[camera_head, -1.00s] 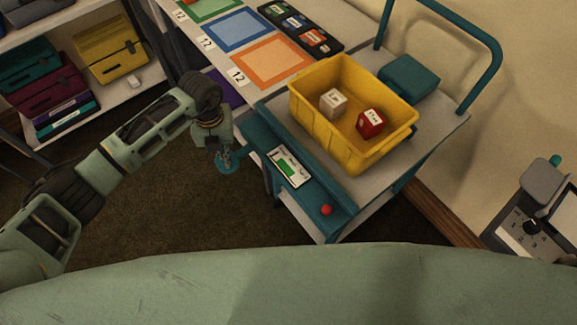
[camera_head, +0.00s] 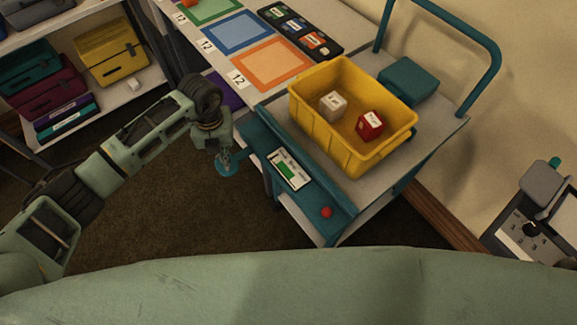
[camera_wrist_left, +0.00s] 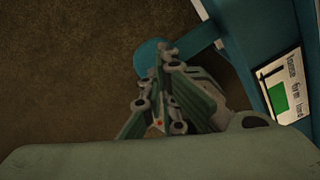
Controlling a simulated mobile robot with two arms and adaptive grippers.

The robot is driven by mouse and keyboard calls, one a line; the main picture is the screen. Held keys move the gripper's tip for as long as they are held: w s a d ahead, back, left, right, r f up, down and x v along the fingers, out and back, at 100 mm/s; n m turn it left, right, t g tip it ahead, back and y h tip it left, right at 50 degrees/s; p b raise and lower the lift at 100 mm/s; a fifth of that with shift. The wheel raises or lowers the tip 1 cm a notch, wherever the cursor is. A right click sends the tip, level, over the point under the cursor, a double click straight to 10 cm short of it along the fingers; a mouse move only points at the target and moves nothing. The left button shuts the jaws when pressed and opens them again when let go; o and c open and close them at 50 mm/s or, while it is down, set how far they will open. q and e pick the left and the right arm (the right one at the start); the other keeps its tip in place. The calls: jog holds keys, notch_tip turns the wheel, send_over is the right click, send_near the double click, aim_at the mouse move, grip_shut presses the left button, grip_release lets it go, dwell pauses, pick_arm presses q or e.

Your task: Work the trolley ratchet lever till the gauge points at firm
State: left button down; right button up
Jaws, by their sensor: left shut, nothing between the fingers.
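The trolley (camera_head: 437,130) has a teal front ledge with a ratchet lever that ends in a round teal pad (camera_head: 229,164), sticking out to the left. The pad also shows in the wrist view (camera_wrist_left: 148,58). The white gauge (camera_head: 289,169) lies on the ledge; in the wrist view (camera_wrist_left: 282,96) it has a green patch and words that look like loose, firm and hard. My right gripper is out of view.
A red knob (camera_head: 326,212) sits on the ledge's near end. A yellow bin (camera_head: 358,163) with a white and a red block stands on the trolley. A table with coloured squares (camera_head: 272,64) adjoins behind. A shelf is at left. Bare floor (camera_head: 170,210) lies left of the trolley.

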pick_arm(q)
jog(key=shift+f, duration=0.15)
jog(key=shift+f+b, duration=0.95)
jog(key=shift+f, duration=0.1)
jog(key=shift+f+b, duration=1.35)
jog(key=shift+f, duration=0.3)
notch_tip(320, 180, up, 9)
jog(key=p, duration=0.7)
jog(key=shift+r, duration=0.2)
